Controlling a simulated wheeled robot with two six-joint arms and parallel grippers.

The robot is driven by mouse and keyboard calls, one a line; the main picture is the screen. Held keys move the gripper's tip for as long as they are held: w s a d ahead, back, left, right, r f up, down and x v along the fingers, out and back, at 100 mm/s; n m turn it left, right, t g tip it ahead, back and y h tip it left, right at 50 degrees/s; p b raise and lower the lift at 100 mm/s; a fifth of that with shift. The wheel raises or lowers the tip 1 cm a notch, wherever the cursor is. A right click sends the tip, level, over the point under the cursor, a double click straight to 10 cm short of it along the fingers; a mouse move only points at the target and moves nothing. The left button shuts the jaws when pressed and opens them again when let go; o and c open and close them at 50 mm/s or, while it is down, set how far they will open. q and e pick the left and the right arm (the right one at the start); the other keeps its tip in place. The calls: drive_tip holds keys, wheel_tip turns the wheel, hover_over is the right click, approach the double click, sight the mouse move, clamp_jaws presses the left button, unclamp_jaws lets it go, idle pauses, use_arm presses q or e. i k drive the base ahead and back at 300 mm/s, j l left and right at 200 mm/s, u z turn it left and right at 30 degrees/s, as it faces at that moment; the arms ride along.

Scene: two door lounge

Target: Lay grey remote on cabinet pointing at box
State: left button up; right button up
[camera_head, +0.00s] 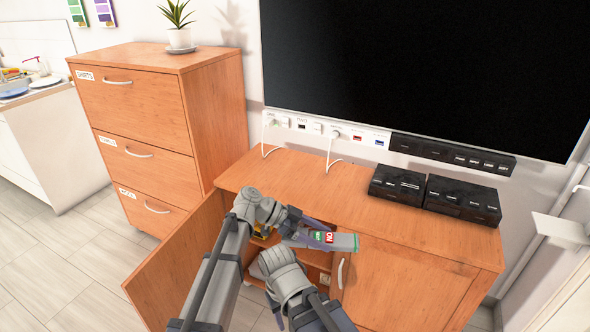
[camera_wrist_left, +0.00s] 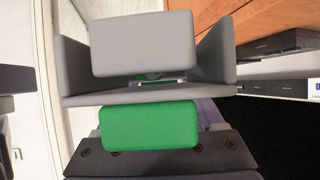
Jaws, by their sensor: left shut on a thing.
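The grey remote (camera_head: 346,243) carries a red ON label and a green label. My left gripper (camera_head: 315,236) is shut on it and holds it in front of the cabinet's front edge, by the open left door. The wooden cabinet (camera_head: 290,186) stands below the television; its top is at the height of the picture's middle. Two black boxes (camera_head: 397,184) (camera_head: 462,199) sit on the right of its top. In the left wrist view, grey and green blocks fill the middle close up; which parts they are is hard to tell. My right gripper is not in view.
The cabinet's left door (camera_head: 180,268) stands open, and its right door (camera_head: 400,290) is shut. White cables (camera_head: 328,150) hang to the cabinet top from the wall strip. A drawer unit (camera_head: 150,115) with a potted plant (camera_head: 178,25) stands left. The cabinet top's left and middle are clear.

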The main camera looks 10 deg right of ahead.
sight(300, 191)
drive_tip(key=i, duration=1.25)
